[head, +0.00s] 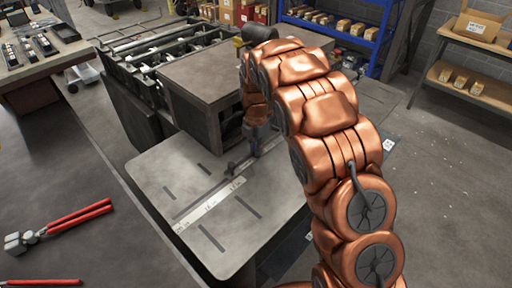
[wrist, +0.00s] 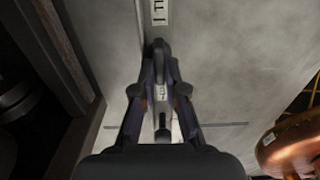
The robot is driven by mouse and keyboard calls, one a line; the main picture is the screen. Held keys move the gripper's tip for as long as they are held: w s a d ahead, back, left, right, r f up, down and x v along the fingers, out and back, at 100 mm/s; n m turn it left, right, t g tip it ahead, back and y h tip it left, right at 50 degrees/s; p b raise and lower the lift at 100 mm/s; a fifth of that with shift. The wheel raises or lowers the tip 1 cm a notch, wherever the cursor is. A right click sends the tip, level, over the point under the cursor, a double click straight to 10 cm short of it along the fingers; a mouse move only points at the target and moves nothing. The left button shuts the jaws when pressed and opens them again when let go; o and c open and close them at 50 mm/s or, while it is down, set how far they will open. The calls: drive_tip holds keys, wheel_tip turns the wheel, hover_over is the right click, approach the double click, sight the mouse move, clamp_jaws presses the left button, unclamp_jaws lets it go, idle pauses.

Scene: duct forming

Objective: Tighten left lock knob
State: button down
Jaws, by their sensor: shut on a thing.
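The left lock knob (wrist: 158,49) is a small dark rounded piece at the tips of my gripper (wrist: 159,72) in the wrist view. The fingers close in on it from both sides, just above the grey table (wrist: 230,60). In the head view my gripper (head: 257,148) points down at the table beside the dark box-shaped machine body. My fingers and arm hide most of the knob there, so its turn and tightness cannot be told.
A pale ruler strip (head: 210,203) lies on the slotted table. The machine housing (head: 203,75) stands close to my gripper. Red-handled pliers (head: 60,225) lie on the left bench. A blue shelf (head: 345,35) stands behind. Floor at right is open.

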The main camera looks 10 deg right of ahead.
drive_tip(key=shift+f+b, duration=0.1)
drive_tip(key=shift+b, duration=0.3)
drive_tip(key=m+b, duration=0.1)
drive_tip(key=b, duration=0.1)
drive_tip(key=shift+w+f+m+b, duration=0.15)
drive_tip(key=shift+m+b, duration=0.15)
drive_tip(key=shift+m, duration=0.1)
drive_tip(key=m+b, duration=0.2)
drive_tip(key=b, duration=0.1)
drive_tip(key=shift+a+m, duration=0.1)
drive_tip(key=shift+m, duration=0.2)
drive_tip(key=m+b, duration=0.4)
drive_tip(key=m, duration=0.1)
drive_tip(key=shift+w+b, duration=0.2)
drive_tip(key=shift+b, duration=0.15)
drive_tip(key=m+b, duration=0.2)
drive_tip(key=m, duration=0.3)
drive_tip(key=shift+w, duration=0.15)
drive_tip(key=shift+d+r+m+b, duration=0.15)
drive_tip(key=shift+m+b, duration=0.2)
drive_tip(key=shift+m, duration=0.5)
drive_tip(key=shift+d+r+m+b, duration=0.1)
drive_tip(key=shift+m+b, duration=0.25)
drive_tip(key=shift+m, duration=0.5)
drive_tip(key=c, duration=1.2)
unclamp_jaws()
